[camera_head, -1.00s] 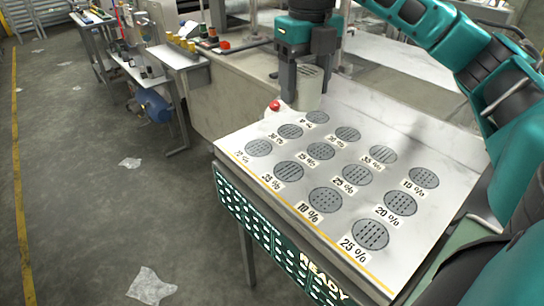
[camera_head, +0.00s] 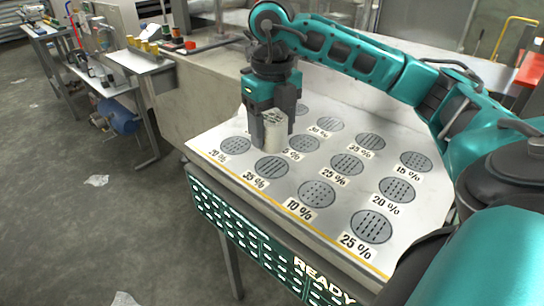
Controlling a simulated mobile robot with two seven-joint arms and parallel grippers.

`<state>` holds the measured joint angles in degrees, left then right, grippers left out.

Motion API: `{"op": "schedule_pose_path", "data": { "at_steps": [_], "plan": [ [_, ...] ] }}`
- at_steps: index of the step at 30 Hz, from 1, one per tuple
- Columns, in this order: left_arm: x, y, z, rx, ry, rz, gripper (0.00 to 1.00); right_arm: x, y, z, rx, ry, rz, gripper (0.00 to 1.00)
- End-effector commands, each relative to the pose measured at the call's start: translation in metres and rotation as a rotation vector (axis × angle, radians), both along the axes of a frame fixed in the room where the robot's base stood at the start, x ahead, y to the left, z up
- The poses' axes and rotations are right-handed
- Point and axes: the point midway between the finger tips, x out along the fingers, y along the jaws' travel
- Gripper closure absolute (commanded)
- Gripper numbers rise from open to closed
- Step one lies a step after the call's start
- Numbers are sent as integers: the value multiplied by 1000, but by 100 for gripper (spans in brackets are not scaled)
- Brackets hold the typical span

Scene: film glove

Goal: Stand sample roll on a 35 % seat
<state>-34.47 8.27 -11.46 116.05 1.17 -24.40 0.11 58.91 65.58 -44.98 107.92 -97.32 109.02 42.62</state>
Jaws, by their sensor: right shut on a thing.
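My right gripper (camera_head: 273,126) is shut on a pale grey, roughly cylindrical sample roll (camera_head: 275,137), held upright between its dark fingers. The roll's lower end is just behind the front-row 35 % seat (camera_head: 272,168) in the head view. I cannot tell the gap between the roll and the panel. That seat is a round grey slotted disc and looks empty. Another seat (camera_head: 370,142) with a label that reads like 35 % lies in the back row, also empty. My left gripper is not in view.
The pale sloped panel (camera_head: 330,205) carries several round seats with percent labels, including a 10 % seat (camera_head: 317,194) and a 25 % seat (camera_head: 371,226). The visible ones look empty. A side bench with yellow spools (camera_head: 143,45) stands at the back left.

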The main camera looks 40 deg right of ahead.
Motion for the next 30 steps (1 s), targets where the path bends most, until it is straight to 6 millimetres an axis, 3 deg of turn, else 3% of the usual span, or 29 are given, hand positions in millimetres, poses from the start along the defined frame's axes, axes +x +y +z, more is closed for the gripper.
{"op": "schedule_pose_path", "data": {
  "at_steps": [8, 15, 26, 27, 30],
  "plan": [
    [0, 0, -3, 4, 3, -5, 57, 0, 0, -23, -1, 2, -1, 72],
    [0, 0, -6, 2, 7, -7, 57, 0, 0, -55, -1, 1, -1, 72],
    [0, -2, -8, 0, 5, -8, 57, 0, 0, -59, 0, 0, -1, 72],
    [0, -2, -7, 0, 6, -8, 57, 0, 0, -59, 0, 0, -1, 34],
    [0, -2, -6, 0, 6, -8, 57, 0, 0, -58, 0, 0, 0, 25]
  ]
}}
